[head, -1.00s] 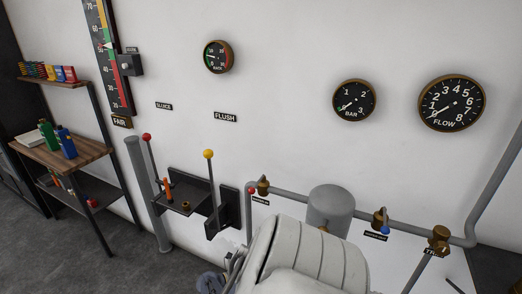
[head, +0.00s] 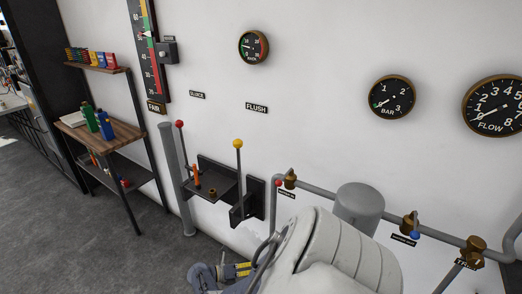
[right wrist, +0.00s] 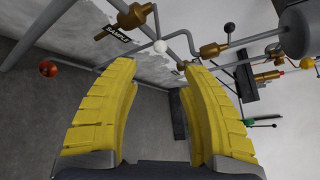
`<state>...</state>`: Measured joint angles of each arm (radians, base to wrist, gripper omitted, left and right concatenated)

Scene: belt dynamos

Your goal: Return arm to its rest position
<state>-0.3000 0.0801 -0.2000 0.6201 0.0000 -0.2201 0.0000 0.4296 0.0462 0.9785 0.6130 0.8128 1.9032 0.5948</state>
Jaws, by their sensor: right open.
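A white padded arm (head: 345,245), which looks like my right arm, fills the bottom centre of the head view. The gripper with yellow fingers (head: 238,270) shows low at its left side, small and partly cut off by the bottom edge. In the right wrist view my right gripper (right wrist: 163,75) has its two yellow fingers spread wide with nothing between them. My left gripper is not in view.
A lever stand (head: 222,185) with red and yellow knobs is on the wall. A grey pipe (head: 330,205) with brass valves and a tank (head: 358,205) runs right. A shelf with bottles (head: 105,135) stands left. In the right wrist view a SAMPLE valve (right wrist: 132,18) is beyond the fingers.

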